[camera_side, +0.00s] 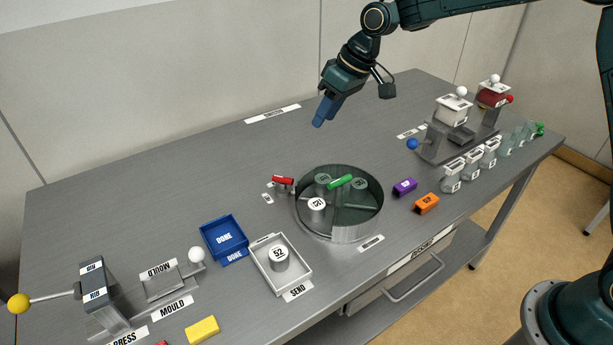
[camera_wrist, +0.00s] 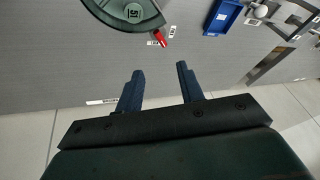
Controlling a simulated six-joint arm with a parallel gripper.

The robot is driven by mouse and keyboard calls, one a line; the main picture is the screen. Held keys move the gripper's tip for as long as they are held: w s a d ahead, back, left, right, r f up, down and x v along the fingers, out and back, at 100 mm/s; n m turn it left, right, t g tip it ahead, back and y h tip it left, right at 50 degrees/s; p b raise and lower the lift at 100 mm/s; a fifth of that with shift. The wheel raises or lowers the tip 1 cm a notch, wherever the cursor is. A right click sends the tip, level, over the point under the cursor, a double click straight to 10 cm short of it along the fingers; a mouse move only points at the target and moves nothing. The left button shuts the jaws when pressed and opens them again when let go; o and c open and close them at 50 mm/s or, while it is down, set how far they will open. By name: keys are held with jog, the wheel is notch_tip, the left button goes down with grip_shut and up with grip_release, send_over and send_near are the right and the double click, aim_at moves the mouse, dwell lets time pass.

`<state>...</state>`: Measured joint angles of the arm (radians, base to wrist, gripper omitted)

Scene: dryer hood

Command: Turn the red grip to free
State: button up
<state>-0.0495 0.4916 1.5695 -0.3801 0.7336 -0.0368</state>
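The red grip (camera_side: 283,180) is a short red bar on a small post at the left rim of the round grey drum. Small labels lie beside it on the table. In the wrist view the red grip (camera_wrist: 161,38) shows at the drum's edge, beyond my fingertips. The round drum (camera_side: 341,235) has a green bar (camera_side: 340,181) and several numbered grey cylinders inside. My gripper (camera_side: 323,112) is raised above the table, behind the drum and apart from the red grip. In the wrist view my gripper (camera_wrist: 160,70) has its two blue fingers spread with nothing between them.
A blue DONE tray (camera_side: 224,238) and a white SEND tray (camera_side: 309,273) with a grey cylinder stand left of the drum. Purple (camera_side: 405,187) and orange (camera_side: 427,203) blocks lie to its right. The table behind the drum is mostly clear.

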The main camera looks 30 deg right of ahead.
aim_at(283, 182)
jog(key=w+f+n+g+y, duration=0.1)
jog(key=w+f+n, duration=0.1)
jog(key=w+f, duration=0.2)
jog(key=shift+w+a+f+n, duration=0.3)
jog(key=shift+f+n, duration=0.1)
jog(key=shift+f, duration=0.45)
jog(key=x, duration=1.3)
jog(key=shift+a+f, duration=0.2)
jog(key=shift+f, duration=0.15)
jog(key=shift+c, duration=0.2)
grip_shut()
